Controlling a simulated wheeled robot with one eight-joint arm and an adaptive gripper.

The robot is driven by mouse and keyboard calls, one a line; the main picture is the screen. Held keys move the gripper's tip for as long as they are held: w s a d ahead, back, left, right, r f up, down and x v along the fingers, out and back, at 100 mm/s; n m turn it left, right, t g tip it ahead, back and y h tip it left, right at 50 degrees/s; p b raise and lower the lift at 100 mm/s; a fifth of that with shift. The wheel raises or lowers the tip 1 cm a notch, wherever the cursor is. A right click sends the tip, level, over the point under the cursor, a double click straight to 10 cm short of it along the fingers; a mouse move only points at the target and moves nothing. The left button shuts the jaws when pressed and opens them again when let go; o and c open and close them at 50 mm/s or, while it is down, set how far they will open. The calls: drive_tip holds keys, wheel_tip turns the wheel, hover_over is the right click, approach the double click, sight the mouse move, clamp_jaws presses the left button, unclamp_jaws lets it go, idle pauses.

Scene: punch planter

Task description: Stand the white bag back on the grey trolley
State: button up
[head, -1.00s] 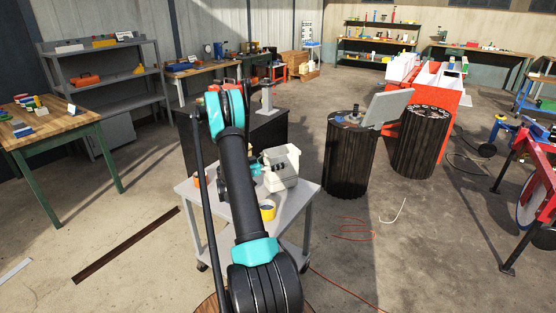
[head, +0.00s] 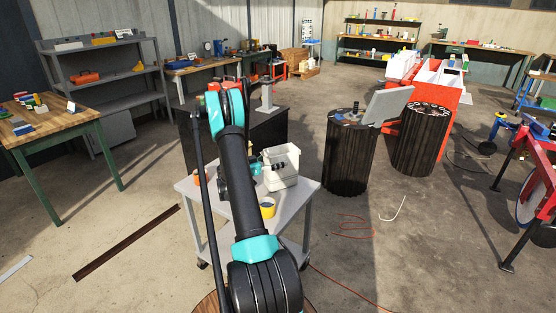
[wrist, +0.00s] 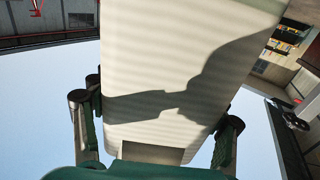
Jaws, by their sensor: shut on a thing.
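The white bag (head: 287,181) is on or just above the right back part of the grey trolley (head: 237,213) in the head view. It looks upright, with its open top up; a gap under its base cannot be made out. My gripper (head: 269,167) is at the bag's left and front side, shut on it. In the wrist view the pale bag (wrist: 150,60) fills the middle, between the two fingers of my gripper (wrist: 157,122). A shadow falls across its face. My arm hides part of the trolley top.
A yellow roll (head: 267,208) stands on the trolley in front of the bag. A small orange thing (head: 198,177) is at its left edge. A black cabinet (head: 262,125) stands behind, and a dark ribbed drum (head: 348,160) to the right.

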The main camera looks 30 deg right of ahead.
drive_tip(key=shift+f, duration=0.2)
drive_tip(key=o, duration=2)
drive_tip(key=shift+c, duration=0.2)
wheel_tip(320, 180, up, 10)
drive_tip(key=shift+r, duration=0.1)
